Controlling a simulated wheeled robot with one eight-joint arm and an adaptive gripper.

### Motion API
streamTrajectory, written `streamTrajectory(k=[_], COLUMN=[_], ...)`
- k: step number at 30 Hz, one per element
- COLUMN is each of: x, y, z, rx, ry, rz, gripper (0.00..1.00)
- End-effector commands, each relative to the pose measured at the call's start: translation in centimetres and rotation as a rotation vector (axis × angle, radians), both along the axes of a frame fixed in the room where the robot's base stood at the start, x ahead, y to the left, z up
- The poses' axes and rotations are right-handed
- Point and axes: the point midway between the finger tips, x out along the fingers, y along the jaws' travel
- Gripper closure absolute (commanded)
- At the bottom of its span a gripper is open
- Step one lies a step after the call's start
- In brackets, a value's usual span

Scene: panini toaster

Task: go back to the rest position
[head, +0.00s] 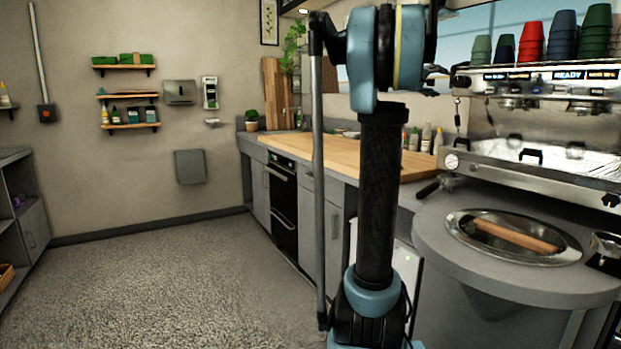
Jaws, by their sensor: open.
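My arm stands upright in the middle of the head view, with a black link and blue joints. Its upper part runs out of the top of the picture. My gripper is not clearly visible here, so I cannot see its fingers or anything in them.
An espresso machine (545,150) with stacked cups on top stands at the right. Before it, a rounded grey counter (450,245) has a metal basin (467,234) with a wooden-looking piece (513,235). A wooden worktop (290,145) runs behind my arm. The floor (160,280) at left is clear.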

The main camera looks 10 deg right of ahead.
Motion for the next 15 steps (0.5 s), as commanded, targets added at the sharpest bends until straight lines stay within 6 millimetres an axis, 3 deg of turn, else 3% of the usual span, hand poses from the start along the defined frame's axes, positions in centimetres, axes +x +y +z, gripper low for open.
streamTrajectory(k=[5,15], x=[-3.4,-12.8], y=[3.5,13.3], z=[-4.8,-19.6], rx=[0.123,0.486], ry=[-0.005,0.048], rz=[-0.013,-0.021], gripper=[0.41,0.41])
